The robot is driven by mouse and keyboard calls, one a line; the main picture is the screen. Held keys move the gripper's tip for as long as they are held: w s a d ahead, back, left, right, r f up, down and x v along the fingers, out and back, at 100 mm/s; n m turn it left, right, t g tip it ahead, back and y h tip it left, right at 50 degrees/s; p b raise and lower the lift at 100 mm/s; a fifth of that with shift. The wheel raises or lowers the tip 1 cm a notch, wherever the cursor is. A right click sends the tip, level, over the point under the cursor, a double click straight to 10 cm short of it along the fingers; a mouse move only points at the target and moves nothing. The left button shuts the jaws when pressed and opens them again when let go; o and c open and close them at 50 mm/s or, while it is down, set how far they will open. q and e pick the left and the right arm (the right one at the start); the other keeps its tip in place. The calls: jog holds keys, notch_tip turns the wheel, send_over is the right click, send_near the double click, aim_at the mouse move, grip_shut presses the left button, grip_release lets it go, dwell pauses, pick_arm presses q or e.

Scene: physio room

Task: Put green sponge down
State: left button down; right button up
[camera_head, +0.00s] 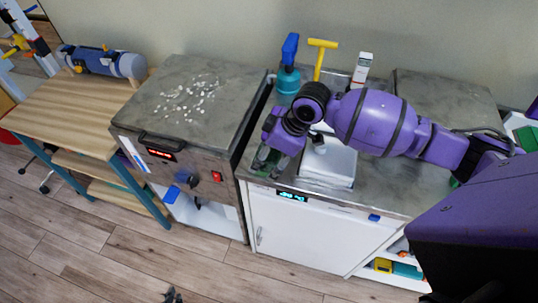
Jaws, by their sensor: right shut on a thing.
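My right arm reaches in from the right over the metal counter (385,200). My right gripper (268,163) points down near the counter's front left edge and is shut on the green sponge (262,156). Only small dark green parts of the sponge show between the fingers. I cannot tell whether the sponge touches the counter. A small dark part at the bottom edge looks like the tip of my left gripper (172,296); its fingers are too little in view to judge.
A white tray-like block (328,166) is just right of the gripper. Behind stand a teal container with a blue top (288,78), a yellow T-handled tool (320,58) and a white bottle (362,70). A unit with white pieces on top (190,98) adjoins left, then a wooden table (60,112).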

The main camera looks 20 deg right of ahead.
jog(key=shift+f, duration=0.15)
jog(key=o, duration=1.1)
jog(key=shift+c, duration=0.2)
jog(key=shift+d+r, duration=0.15)
jog(key=shift+r, duration=0.35)
jog(key=v, duration=1.1)
jog(key=shift+s, duration=0.15)
